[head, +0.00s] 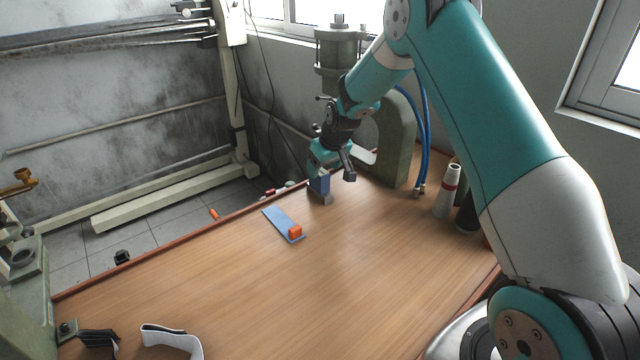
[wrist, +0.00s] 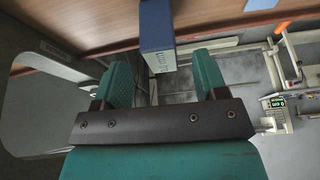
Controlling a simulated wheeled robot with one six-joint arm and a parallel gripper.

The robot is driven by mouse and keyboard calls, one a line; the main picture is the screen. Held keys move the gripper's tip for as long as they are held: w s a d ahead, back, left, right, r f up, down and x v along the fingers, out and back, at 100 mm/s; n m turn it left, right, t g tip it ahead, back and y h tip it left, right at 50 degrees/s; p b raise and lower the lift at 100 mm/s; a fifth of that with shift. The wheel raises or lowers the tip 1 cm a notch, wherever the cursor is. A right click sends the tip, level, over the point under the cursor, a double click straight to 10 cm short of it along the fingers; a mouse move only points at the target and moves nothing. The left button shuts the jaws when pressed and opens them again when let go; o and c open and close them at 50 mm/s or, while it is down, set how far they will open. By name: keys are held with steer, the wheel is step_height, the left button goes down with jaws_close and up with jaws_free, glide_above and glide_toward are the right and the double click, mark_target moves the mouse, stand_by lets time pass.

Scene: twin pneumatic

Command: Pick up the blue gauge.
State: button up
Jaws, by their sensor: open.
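The blue gauge (head: 319,187), a small upright blue block, is near the far edge of the wooden table. In the wrist view the gauge (wrist: 156,27) shows its dark blue side and a paler end face with markings. In the wrist view my gripper (wrist: 162,72) is open, and the gauge lies just ahead of and between the two teal fingertips. No finger clearly touches it. In the head view my gripper partly hides its top.
A flat blue strip (head: 278,219) with an orange block (head: 295,232) lies nearer on the table (head: 230,275). A green-grey press frame (head: 397,140) stands right of my gripper. Blue hoses (head: 424,130) and a white cone (head: 447,190) are further right. The table's middle is clear.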

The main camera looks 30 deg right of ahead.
steer(key=shift+w+p+x, duration=0.2)
steer(key=shift+p+x, duration=0.45)
steer(key=shift+x, duration=0.7)
steer(key=shift+w+p+x, duration=0.2)
steer(key=shift+p+x, duration=0.4)
steer(key=shift+x, duration=0.7)
steer(key=shift+r, duration=0.15)
steer(key=shift+c, duration=0.5)
steer(key=c, duration=1.1)
